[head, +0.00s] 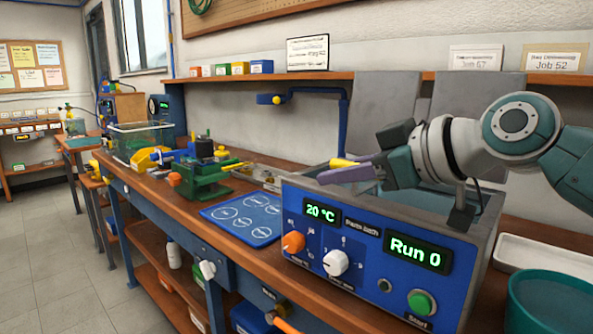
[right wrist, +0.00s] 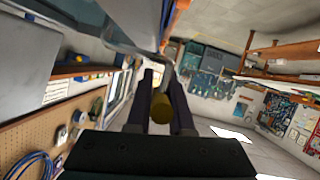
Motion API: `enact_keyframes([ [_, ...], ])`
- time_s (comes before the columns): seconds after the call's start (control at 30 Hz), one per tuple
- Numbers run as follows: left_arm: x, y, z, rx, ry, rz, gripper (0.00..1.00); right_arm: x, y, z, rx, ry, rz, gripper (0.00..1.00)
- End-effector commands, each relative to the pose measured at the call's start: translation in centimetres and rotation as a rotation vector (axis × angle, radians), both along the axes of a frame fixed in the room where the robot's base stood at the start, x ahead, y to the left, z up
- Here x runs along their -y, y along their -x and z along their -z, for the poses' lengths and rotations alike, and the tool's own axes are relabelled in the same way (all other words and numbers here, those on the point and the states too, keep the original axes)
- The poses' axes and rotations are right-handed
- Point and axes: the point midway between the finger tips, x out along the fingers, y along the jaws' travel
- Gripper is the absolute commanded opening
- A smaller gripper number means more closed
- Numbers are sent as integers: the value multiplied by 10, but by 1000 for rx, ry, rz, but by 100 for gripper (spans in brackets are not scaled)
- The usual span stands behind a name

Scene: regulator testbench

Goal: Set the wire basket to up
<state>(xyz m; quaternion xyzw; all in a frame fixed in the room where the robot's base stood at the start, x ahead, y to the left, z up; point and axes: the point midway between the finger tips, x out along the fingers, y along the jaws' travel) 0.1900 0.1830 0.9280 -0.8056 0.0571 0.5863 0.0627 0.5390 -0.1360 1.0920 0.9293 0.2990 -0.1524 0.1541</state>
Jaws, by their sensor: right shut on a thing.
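The parts bath (head: 375,262) is a blue-fronted box with a grey tank, showing "20 °C" and "Run 0". My right gripper (head: 343,172) is over the tank's left part, reaching in from the right. Its dark purple fingers are shut on a yellow handle (head: 344,162), which I take for the wire basket's handle. In the right wrist view the yellow handle (right wrist: 157,105) sits between the fingers of my right gripper (right wrist: 160,95). The basket's wire body cannot be made out; the front panel and gripper hide much of the tank. My left gripper is not in view.
Orange (head: 293,242) and white (head: 335,262) knobs and a green button (head: 421,302) are on the panel. A blue mat (head: 245,217) and a green vise (head: 205,180) lie to the left. A white tray (head: 540,254) and teal bowl (head: 550,300) stand to the right.

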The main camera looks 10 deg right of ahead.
Motion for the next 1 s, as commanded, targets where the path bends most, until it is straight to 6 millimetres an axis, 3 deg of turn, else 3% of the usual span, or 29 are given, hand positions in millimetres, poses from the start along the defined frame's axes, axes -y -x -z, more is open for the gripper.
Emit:
enact_keyframes([
  [0.87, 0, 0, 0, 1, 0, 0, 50, 0, 0, 0, 0, 0, 1, 0],
  [1.0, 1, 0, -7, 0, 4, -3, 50, 0, 0, -9, 1, 1, 1, 0],
])
